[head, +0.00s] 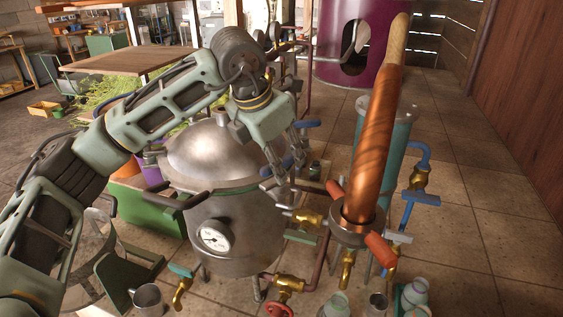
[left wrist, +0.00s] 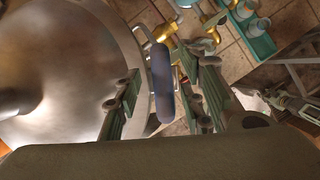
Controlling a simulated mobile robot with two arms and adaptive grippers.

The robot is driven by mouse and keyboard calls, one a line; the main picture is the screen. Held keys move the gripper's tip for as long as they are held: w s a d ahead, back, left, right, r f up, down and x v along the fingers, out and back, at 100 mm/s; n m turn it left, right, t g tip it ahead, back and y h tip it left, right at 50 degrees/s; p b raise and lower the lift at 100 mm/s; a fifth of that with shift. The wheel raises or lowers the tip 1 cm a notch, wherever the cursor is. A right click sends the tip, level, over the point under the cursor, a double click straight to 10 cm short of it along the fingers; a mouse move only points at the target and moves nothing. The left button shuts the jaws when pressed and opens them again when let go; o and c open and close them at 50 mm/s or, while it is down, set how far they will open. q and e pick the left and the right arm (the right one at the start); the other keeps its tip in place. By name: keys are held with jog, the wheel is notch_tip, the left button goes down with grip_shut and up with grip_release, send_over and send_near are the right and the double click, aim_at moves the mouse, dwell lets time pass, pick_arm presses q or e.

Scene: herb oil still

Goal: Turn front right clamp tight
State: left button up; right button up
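The steel still pot (head: 235,225) stands in the middle of the head view, with a domed lid (head: 212,150) and clamps at its rim. My left gripper (head: 288,172) is over the right side of this rim, reaching down from above. In the left wrist view, a dark blue-grey clamp handle (left wrist: 162,84) stands at the pot's rim. My left gripper's fingers (left wrist: 165,100) are apart, one on each side of the handle, with gaps visible. Whether the clamp is tight cannot be seen. Pale green-grey arm parts (left wrist: 288,102) at the right look like my right arm, too unclear to read.
A copper column (head: 375,145) with a wooden top rises right of the pot. Brass valves (head: 305,217) and a red-handled valve (head: 280,308) are close by. A pressure gauge (head: 214,236) is on the pot's front. A metal mug (head: 147,299) and bottles (head: 414,293) stand low in front.

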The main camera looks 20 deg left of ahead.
pick_arm(q)
jog(key=shift+w+d+f, duration=0.25)
jog(key=shift+d+f, duration=0.1)
jog(key=shift+f, duration=0.35)
jog(key=shift+w+f, duration=0.1)
jog(key=shift+f, duration=0.15)
jog(key=c, duration=0.6)
grip_shut()
pick_arm(e)
jog(key=shift+s+d+r, duration=0.15)
jog(key=shift+d+r, duration=0.05)
jog(key=shift+d, duration=0.2)
